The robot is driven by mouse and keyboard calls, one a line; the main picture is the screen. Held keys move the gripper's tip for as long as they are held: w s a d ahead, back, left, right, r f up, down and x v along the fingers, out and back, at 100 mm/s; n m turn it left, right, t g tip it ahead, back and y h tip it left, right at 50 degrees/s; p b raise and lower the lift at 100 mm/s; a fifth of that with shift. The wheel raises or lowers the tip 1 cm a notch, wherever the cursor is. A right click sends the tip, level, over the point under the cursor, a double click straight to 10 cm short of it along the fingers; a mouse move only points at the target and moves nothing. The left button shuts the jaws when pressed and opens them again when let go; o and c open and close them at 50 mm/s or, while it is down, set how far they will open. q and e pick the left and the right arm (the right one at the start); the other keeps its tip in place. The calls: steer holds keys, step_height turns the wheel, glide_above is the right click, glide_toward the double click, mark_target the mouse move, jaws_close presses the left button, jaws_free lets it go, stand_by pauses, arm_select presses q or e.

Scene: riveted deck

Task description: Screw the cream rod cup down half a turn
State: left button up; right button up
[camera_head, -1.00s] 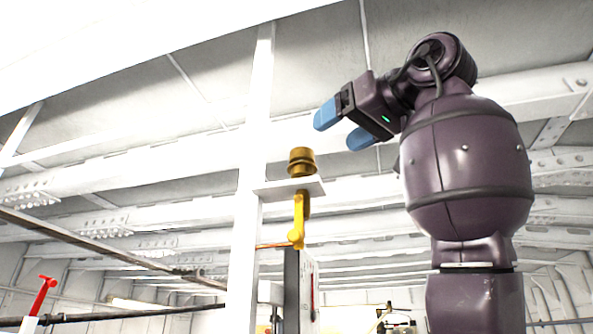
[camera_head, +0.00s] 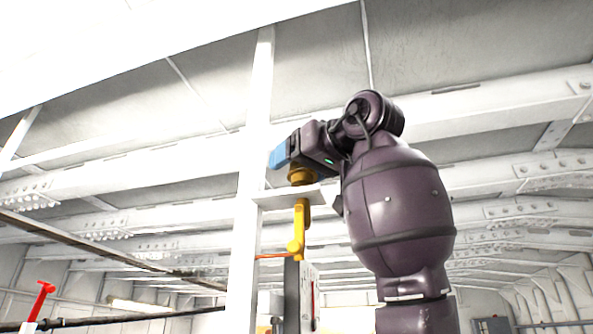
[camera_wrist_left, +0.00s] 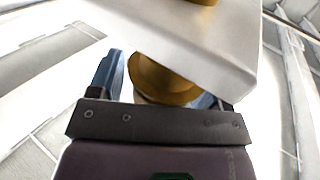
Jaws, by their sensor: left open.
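The rod cup (camera_head: 301,176) looks brass-gold rather than cream. It sits upright on a small white bracket plate (camera_head: 288,196) fixed to a white post. My left gripper (camera_head: 280,158) is at the cup, hiding its upper part in the head view. In the left wrist view the cup (camera_wrist_left: 163,82) lies between the two blue fingers (camera_wrist_left: 160,86), one on each side. The jaws are open; contact with the cup cannot be told. The white plate covers part of the cup and the right finger there. My right gripper is not in view.
A yellow lever (camera_head: 299,232) hangs directly under the plate. The white post (camera_head: 248,200) stands just left of the cup. A grey box (camera_head: 307,298) is below, and a red handle (camera_head: 41,296) is at the lower left. Room above the gripper looks free.

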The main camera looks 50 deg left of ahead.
arm_select(q)
steer(key=c, duration=0.9)
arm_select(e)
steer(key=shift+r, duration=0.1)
arm_select(q)
steer(key=shift+m+t, duration=0.3)
steer(key=shift+t, duration=0.1)
